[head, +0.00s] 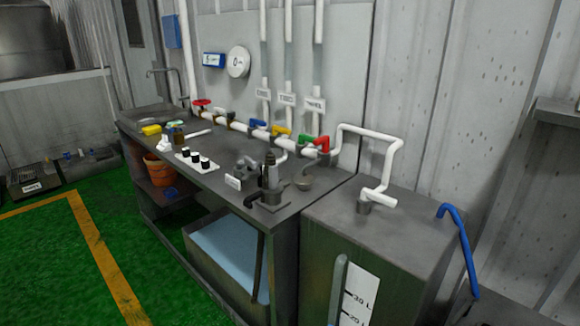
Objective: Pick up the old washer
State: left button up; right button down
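I cannot make out a washer for certain at this distance. The grey workbench (212,183) against the wall carries several small items. Near its right end are a grey fitting (246,169), a dark upright device (270,172) on a flat base, and a small round grey dish (304,184). A white tray (183,155) with black-topped pieces sits left of them. Neither of my grippers shows in the head view.
White pipes with coloured valve handles (281,131) run along the bench's back. A grey tank (400,240) with a litre scale adjoins its right end. An orange bucket (158,170) stands on the lower shelf. The green floor (60,270) at left is clear.

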aim_at(240, 164)
jog(key=z, duration=1.55)
jog(key=k+j+z, duration=0.15)
jog(key=j, duration=0.3)
jog(key=j+z, duration=0.15)
jog(key=j, duration=0.3)
jog(key=k+j, duration=0.1)
jog(key=j, duration=0.3)
jog(key=k+j, duration=0.1)
jog(key=j, duration=0.25)
jog(key=k+j, duration=0.1)
jog(key=j, duration=0.3)
jog(key=k+j, duration=0.1)
jog(key=j, duration=0.25)
jog(key=k+j, duration=0.15)
jog(key=j, duration=0.25)
